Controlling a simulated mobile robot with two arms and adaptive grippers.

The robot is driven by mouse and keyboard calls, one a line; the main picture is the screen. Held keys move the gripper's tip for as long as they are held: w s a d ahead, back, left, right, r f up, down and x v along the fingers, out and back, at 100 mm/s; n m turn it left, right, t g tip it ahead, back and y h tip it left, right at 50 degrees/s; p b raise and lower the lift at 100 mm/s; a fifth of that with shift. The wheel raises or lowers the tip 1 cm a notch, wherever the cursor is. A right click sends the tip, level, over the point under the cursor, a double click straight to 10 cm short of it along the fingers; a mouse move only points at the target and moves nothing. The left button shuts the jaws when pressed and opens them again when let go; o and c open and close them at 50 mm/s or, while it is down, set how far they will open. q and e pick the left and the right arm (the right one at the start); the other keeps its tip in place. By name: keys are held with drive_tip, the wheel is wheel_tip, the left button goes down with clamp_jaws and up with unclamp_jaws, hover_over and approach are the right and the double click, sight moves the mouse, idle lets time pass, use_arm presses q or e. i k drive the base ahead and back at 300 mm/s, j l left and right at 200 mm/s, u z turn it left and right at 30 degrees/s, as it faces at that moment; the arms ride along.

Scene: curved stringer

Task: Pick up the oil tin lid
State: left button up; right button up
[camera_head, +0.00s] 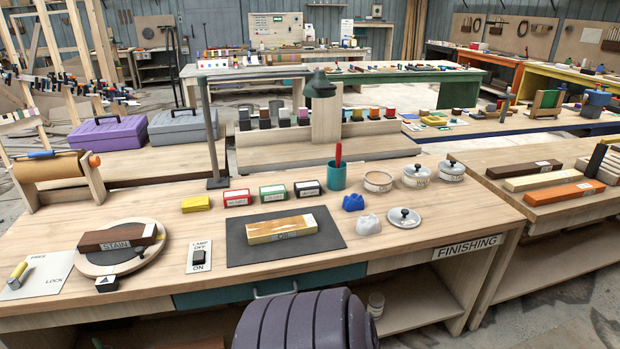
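A round pale lid (403,222) with a dark knob lies flat on the finishing bench (350,262), at the right, in front of the tins. It looks like the oil tin lid, but I cannot read a label on it. Behind it stands an open round tin (378,184) with no lid on it; its lettering is too small to read. Two more tins, a middle one (417,180) and a right one (451,175), have lids with dark knobs on. Neither of my grippers is in view.
A white lump (368,226) and a blue lump (353,203) sit left of the lid. A teal cup (336,178) with a red-handled tool stands behind. A dark mat (240,246) holds a board marked OIL. Bench surface right of the lid is clear.

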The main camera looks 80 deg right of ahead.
sight(402, 217)
drive_tip(key=l+z, duration=0.1)
drive_tip(key=z, duration=3.1)
